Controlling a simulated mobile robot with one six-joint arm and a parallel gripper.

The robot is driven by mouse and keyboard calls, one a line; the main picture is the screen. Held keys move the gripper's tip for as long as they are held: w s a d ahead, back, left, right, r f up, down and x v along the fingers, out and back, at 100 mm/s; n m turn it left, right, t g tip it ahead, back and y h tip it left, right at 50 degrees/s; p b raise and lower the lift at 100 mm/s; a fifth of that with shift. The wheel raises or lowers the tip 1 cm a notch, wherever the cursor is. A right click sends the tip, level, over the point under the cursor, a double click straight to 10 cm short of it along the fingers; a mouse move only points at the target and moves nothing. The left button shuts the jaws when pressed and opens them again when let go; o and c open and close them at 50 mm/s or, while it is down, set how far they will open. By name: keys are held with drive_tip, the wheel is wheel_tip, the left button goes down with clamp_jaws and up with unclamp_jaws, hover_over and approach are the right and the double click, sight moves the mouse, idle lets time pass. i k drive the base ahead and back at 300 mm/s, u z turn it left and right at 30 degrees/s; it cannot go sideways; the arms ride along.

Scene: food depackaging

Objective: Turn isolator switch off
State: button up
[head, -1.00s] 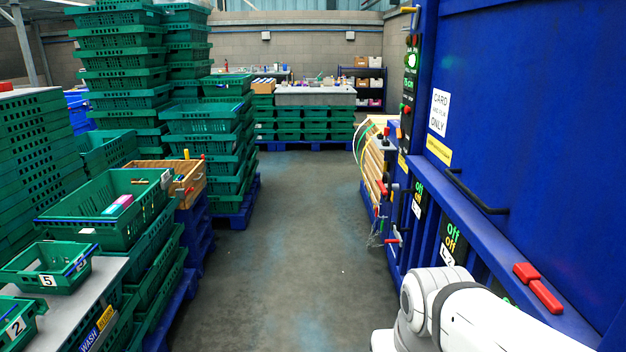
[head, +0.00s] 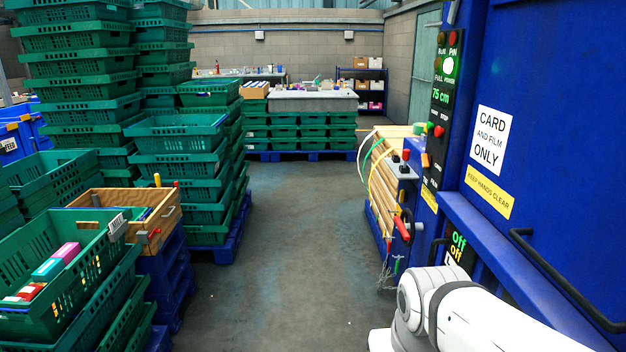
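No part is clearly marked as the isolator switch. A red lever handle (head: 402,228) sits on the near side of the machine's far end, beside the stack of wooden boards. A black panel with green "off" lettering (head: 459,241) is on the blue machine, partly cut off by my white arm. A control panel (head: 441,90) with red and green buttons and a "75 cm" display is mounted higher on the blue frame. My gripper is out of view; only white arm links show at the bottom right.
The blue machine (head: 545,100) with a black bar handle (head: 565,280) fills the right. Stacked green crates (head: 190,130) and a wooden box (head: 125,218) line the left. A clear grey floor aisle (head: 285,240) runs between, ending at crates with a grey top (head: 312,102).

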sight(403, 198)
drive_tip(key=z, duration=0.1)
drive_tip(key=i, duration=3.6)
drive_tip(key=z, duration=0.1)
